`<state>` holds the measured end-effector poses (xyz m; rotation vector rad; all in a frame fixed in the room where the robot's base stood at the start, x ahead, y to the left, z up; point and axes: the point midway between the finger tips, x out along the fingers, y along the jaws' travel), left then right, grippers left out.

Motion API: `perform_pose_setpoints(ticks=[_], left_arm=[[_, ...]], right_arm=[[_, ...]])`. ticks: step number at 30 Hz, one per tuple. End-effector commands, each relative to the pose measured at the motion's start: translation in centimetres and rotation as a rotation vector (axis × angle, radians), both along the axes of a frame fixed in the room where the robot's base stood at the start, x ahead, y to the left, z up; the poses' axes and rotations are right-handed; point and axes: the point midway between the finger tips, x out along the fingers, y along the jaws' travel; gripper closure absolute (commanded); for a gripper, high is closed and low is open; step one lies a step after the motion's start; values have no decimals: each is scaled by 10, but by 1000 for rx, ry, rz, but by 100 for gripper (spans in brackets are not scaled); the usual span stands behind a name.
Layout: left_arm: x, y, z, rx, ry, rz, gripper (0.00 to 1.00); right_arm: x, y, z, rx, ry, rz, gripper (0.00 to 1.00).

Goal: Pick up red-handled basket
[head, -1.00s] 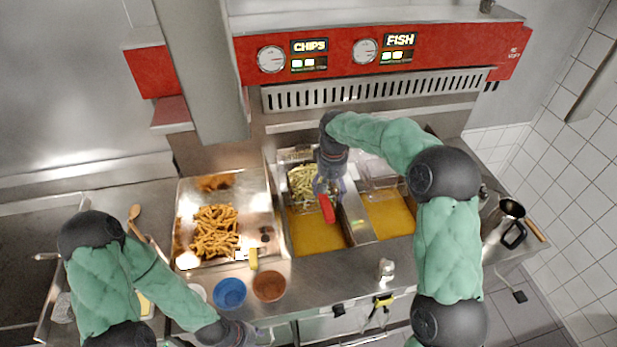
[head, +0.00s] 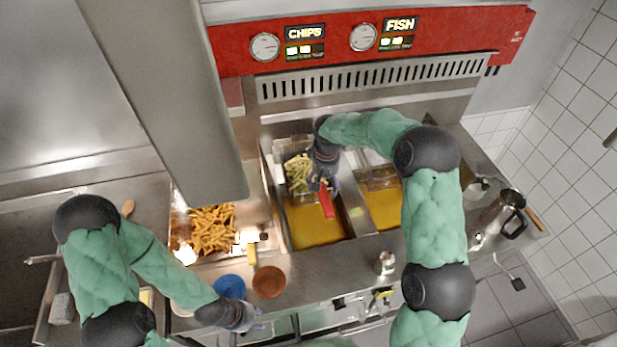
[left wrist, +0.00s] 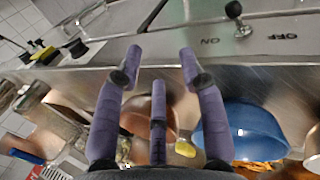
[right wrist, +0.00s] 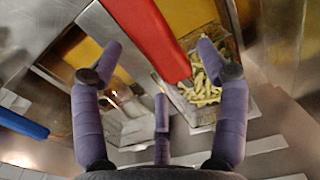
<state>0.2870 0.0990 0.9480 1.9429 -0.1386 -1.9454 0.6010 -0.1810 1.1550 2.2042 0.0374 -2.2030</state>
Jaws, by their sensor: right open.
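The red-handled basket holds pale chips (head: 297,172) and sits in the left fryer well, at the back above the yellow oil. Its red handle (head: 326,201) points toward the front. In the right wrist view the red handle (right wrist: 150,38) runs between my spread fingers, with the chips (right wrist: 205,88) beyond it. My right gripper (head: 325,182) is open at the handle; I cannot tell whether a finger touches it. My left gripper (head: 255,318) is open and empty in front of the counter; its fingers are spread in the left wrist view (left wrist: 158,70).
A second basket (head: 380,178) sits in the right well, and a blue handle (right wrist: 22,123) shows in the right wrist view. A tray of fried chips (head: 208,230), a blue bowl (head: 229,286) and a brown bowl (head: 269,281) stand left. A steel jug (head: 503,213) stands right.

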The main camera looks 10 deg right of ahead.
Motion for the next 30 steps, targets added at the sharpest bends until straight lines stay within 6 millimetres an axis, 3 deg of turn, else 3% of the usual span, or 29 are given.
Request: perform_pose_setpoints(ticks=[8, 17, 24, 25, 30], left_arm=[[0, 0, 9, 0, 0, 0, 60], [0, 0, 9, 0, 0, 0, 60], [0, 0, 9, 0, 0, 0, 60], [0, 0, 9, 0, 0, 0, 60], [0, 0, 9, 0, 0, 0, 60]], right_arm=[[-4, 0, -35, 0, 3, 0, 26], [-4, 0, -40, 1, 1, -1, 26], [-4, 0, -39, 0, 1, -1, 94], [-4, 0, -39, 0, 1, -1, 100], [-2, 0, -38, 1, -5, -1, 100]])
